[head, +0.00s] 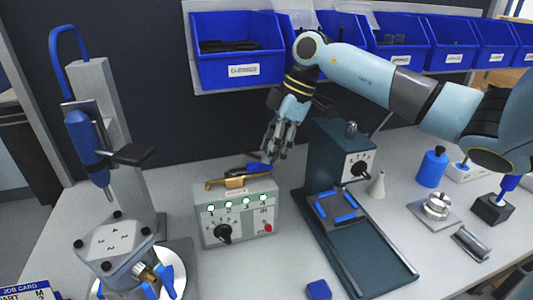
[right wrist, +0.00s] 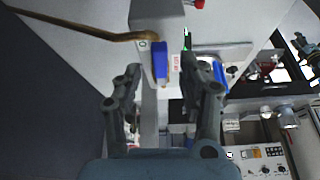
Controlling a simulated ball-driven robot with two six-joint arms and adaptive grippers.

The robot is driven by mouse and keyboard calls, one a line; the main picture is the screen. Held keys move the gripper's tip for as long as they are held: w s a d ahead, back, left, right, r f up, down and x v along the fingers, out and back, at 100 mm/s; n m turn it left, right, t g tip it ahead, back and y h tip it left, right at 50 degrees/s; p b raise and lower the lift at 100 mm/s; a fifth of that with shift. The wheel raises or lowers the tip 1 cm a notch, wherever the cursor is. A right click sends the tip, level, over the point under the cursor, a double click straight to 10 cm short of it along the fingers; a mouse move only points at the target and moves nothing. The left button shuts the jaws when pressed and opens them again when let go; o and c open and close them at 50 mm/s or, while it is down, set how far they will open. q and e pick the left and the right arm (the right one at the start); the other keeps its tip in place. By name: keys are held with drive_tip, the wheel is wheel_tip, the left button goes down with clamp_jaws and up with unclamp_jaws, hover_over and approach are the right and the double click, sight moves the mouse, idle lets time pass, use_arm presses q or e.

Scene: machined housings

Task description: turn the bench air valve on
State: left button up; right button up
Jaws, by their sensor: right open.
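The bench air valve has a brass body (head: 232,182) at the back edge of the top of a grey control box (head: 238,218) in the head view. Its blue lever (head: 257,168) points right, toward my gripper. In the right wrist view the lever (right wrist: 160,62) lies across the line of the brass pipe (right wrist: 85,33). My right gripper (head: 272,153) is open, close to the lever's free end. In the right wrist view its fingers (right wrist: 167,82) stand either side of the lever's line; I see no clear contact. My left gripper is not in view.
A dark press-like fixture (head: 340,160) stands right of the gripper. A screwdriver stand (head: 100,110) and a machined housing (head: 115,242) are at the left. Blue bins (head: 238,50) hang behind. Bare bench lies in front of the control box.

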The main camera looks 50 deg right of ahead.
sight(251, 168)
drive_tip(key=shift+w+a+f, duration=0.2)
drive_tip(key=shift+f, duration=0.45)
drive_tip(key=shift+w+a+f, duration=0.1)
drive_tip(key=shift+a+f, duration=0.15)
drive_tip(key=shift+f, duration=0.35)
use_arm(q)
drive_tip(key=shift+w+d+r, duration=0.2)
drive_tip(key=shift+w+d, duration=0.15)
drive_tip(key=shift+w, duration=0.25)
use_arm(e)
clamp_jaws()
